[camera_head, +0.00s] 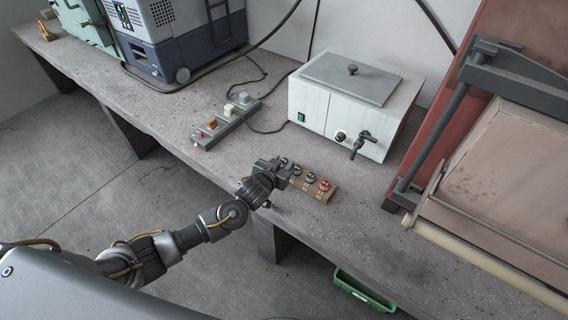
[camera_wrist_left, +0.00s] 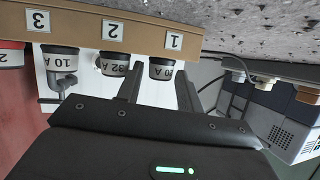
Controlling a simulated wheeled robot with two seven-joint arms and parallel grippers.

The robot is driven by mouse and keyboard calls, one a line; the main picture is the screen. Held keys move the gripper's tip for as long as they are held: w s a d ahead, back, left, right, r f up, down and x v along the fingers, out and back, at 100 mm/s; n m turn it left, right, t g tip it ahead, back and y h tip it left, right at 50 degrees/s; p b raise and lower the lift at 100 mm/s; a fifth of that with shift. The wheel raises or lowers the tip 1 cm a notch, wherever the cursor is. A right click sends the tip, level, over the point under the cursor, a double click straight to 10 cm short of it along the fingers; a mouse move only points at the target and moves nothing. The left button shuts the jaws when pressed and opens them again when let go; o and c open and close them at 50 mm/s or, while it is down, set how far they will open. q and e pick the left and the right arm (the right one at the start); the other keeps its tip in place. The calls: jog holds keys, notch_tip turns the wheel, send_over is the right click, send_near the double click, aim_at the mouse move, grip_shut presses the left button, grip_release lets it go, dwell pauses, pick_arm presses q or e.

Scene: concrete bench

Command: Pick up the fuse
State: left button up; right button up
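A wooden fuse block (camera_head: 318,193) lies on the bench with several fuses in a row, the last one red (camera_head: 324,185). In the left wrist view the block (camera_wrist_left: 140,38) appears upside down, with labels 1, 2 and 3. The fuse at label 1 (camera_wrist_left: 160,69) is dark-capped with a white band, its rating partly unreadable. Fuses marked 32 A (camera_wrist_left: 114,66) and 10 A (camera_wrist_left: 61,62) stand beside it. My left gripper (camera_head: 282,171) is at the block's left end, open. In the wrist view its fingers (camera_wrist_left: 160,78) lie either side of the label 1 fuse; contact is unclear. My right gripper is not in view.
A white lidded bath (camera_head: 308,106) with a tap stands behind the block. A grey strip with coloured blocks (camera_head: 226,122) lies to the left. A red-brown machine (camera_head: 455,110) stands at right. A green crate (camera_head: 362,290) is below the bench edge.

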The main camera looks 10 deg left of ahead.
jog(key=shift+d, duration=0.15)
pick_arm(q)
jog(key=c, duration=0.7)
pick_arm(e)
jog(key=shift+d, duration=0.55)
pick_arm(q)
jog(key=shift+w+r, duration=0.1)
jog(key=shift+r, duration=0.45)
notch_tip(320, 180, up, 2)
jog(key=shift+r, duration=0.2)
jog(key=w+d+r+p+v, duration=0.1)
jog(key=r+v, duration=0.2)
jog(key=v, duration=1.3)
jog(key=shift+s+r, duration=0.2)
jog(key=shift+r, duration=0.1)
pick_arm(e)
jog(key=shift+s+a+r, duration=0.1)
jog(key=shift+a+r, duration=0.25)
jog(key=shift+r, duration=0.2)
